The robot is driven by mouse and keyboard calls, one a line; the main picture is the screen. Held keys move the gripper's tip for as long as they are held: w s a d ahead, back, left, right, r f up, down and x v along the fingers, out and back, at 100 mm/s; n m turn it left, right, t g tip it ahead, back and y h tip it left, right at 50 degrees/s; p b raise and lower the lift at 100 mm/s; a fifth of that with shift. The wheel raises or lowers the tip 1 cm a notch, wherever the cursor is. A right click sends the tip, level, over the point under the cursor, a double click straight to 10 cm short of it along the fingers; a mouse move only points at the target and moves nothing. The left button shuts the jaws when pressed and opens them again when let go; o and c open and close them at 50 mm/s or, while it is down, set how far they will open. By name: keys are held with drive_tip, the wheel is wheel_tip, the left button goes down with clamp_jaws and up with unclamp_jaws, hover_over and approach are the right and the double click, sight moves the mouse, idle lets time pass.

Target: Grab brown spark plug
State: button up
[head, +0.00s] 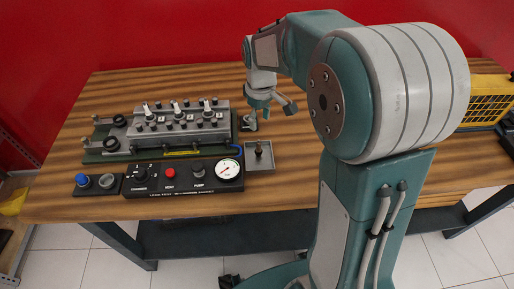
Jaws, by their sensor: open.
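A small dark, brownish upright piece (259,150) stands in a small grey tray (267,164) near the middle of the bench; it looks like the brown spark plug, but it is too small to be sure. My gripper (268,115) is above and behind this tray, just right of the engine block. Its fingers are spread apart, with nothing seen between them. Several white-tipped plugs (176,106) stand in a row on top of the grey engine block (185,132), left of my gripper.
A black control panel (184,177) with knobs, a red button and a round gauge (229,170) lies in front of the block. A blue button box (83,182) is at left. A yellow case (487,100) is at far right. The wooden bench (290,190) is bare right of the tray.

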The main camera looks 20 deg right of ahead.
hover_over(258, 150)
drive_tip(key=f, duration=0.5)
drive_tip(key=shift+w+d, duration=0.2)
drive_tip(key=shift+w, duration=0.15)
drive_tip(key=shift+a+f, duration=0.2)
drive_tip(key=shift+f, duration=0.1)
wheel_tip(258, 150, down, 4)
drive_tip(key=shift+d+f, duration=0.15)
drive_tip(key=shift+f, duration=0.1)
drive_tip(key=shift+d+f, duration=0.15)
drive_tip(key=shift+f, duration=0.1)
drive_tip(key=shift+a, duration=0.25)
clamp_jaws()
